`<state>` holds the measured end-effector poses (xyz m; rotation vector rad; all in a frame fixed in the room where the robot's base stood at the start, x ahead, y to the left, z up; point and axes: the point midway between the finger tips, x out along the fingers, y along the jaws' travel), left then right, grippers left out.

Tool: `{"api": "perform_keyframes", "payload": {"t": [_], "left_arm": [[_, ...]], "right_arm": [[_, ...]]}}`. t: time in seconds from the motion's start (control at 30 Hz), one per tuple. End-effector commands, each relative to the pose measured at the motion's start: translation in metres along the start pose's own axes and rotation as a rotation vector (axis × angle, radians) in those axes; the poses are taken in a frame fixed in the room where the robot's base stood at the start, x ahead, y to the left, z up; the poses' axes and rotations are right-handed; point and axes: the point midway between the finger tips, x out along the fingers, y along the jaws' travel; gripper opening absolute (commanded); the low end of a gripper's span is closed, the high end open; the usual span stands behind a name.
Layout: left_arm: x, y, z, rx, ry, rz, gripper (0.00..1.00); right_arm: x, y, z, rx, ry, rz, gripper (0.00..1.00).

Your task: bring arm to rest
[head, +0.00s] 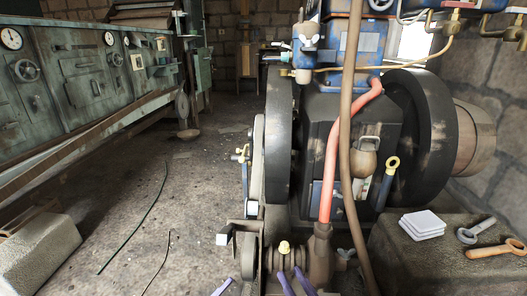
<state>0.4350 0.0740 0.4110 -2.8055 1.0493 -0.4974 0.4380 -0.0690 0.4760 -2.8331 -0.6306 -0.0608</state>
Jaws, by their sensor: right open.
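My right gripper (294,281) shows at the bottom edge as two slim purple fingers, apart and with nothing seen between them. They are in front of the small pulley housing (288,262) at the engine's foot. The rest of this gripper is cut off by the frame. My left gripper is not clearly seen. The engine's dark flywheel (279,135) stands upright above and behind the fingers. A second large dark wheel (425,130) is on the engine's right side.
A red hose (332,165) and a brown upright pipe (346,150) pass in front of the engine. White pads (422,224) and wrenches (495,248) lie on a stone block at right. Open floor (150,210) lies left.

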Motion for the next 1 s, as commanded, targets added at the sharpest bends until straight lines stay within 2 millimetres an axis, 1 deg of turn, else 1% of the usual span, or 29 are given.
{"api": "perform_keyframes", "payload": {"t": [0.03, 0.1, 0.2, 0.33, 0.47, 0.5, 0.53, 0.77, 0.87, 0.97, 1.0], "left_arm": [[-0.003, 0.008, 0.0, -0.07, -0.072, -0.05, 0.69], [-0.012, 0.019, 0.009, -0.164, -0.185, -0.111, 0.69], [-0.028, 0.035, 0.019, -0.29, -0.333, -0.175, 0.69], [-0.052, 0.059, 0.025, -0.44, -0.503, -0.23, 0.69], [-0.077, 0.083, 0.024, -0.585, -0.657, -0.262, 0.69], [-0.084, 0.088, 0.021, -0.616, -0.699, -0.268, 0.69], [-0.085, 0.085, 0.02, -0.598, -0.716, -0.267, 0.69], [-0.113, 0.077, 0.028, -0.548, -0.874, -0.276, 0.69], [-0.13, 0.073, 0.028, -0.529, -0.954, -0.284, 0.69], [-0.152, 0.066, 0.024, -0.507, -1.051, -0.292, 0.69], [-0.164, 0.064, 0.021, -0.499, -1.097, -0.297, 0.69]], "right_arm": [[-0.009, -0.002, 0.013, 0.017, -0.066, 0.006, 0.42], [-0.023, -0.004, 0.037, 0.039, -0.155, 0.013, 0.42], [-0.044, -0.008, 0.067, 0.07, -0.268, 0.022, 0.42], [-0.072, -0.015, 0.099, 0.105, -0.399, 0.031, 0.42], [-0.103, -0.023, 0.126, 0.139, -0.518, 0.038, 0.42], [-0.11, -0.025, 0.13, 0.144, -0.551, 0.041, 0.42], [-0.11, -0.022, 0.125, 0.132, -0.564, 0.048, 0.42], [-0.132, -0.003, 0.131, 0.072, -0.703, 0.099, 0.42], [-0.147, 0.006, 0.131, 0.047, -0.775, 0.125, 0.42], [-0.167, 0.018, 0.127, 0.019, -0.861, 0.158, 0.42], [-0.177, 0.023, 0.124, 0.008, -0.902, 0.173, 0.42]]}}
